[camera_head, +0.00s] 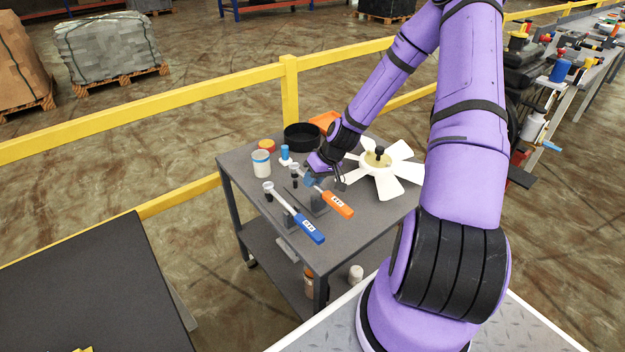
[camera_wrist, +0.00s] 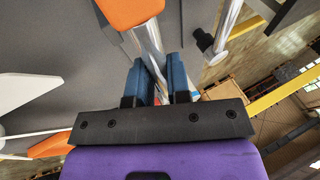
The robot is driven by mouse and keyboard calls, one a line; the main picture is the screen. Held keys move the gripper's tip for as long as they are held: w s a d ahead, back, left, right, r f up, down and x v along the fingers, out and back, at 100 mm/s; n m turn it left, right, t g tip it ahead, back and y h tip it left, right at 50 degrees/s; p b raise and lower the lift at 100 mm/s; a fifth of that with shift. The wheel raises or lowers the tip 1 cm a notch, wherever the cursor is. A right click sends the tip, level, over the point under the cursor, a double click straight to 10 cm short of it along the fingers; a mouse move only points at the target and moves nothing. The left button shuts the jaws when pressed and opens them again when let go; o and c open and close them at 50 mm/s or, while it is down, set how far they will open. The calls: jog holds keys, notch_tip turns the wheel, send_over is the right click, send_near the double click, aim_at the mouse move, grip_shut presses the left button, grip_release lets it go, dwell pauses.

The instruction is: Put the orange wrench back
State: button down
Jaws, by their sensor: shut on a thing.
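The orange wrench has an orange handle (camera_head: 338,204) with a pale label and a silver shaft. My gripper (camera_head: 309,181) is over the cart top, shut on the wrench's shaft. In the wrist view, the blue fingertips of my gripper (camera_wrist: 163,68) close around the silver shaft, and the orange handle (camera_wrist: 128,10) points away at the top. A grey bracket (camera_head: 318,209) stands beside the handle; I cannot tell whether the wrench touches it. The wrench's head is mostly hidden by my gripper.
A blue-handled wrench (camera_head: 308,226) lies left of it. A white fan (camera_head: 400,170) is close on the right. A blue-and-white can (camera_head: 261,164), a black bowl (camera_head: 302,136) and an orange tray (camera_head: 324,121) stand behind.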

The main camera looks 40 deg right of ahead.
jog(key=shift+f, duration=0.2)
jog(key=shift+f, duration=1.25)
jog(key=c, duration=1)
grip_release()
jog(key=v, duration=1.1)
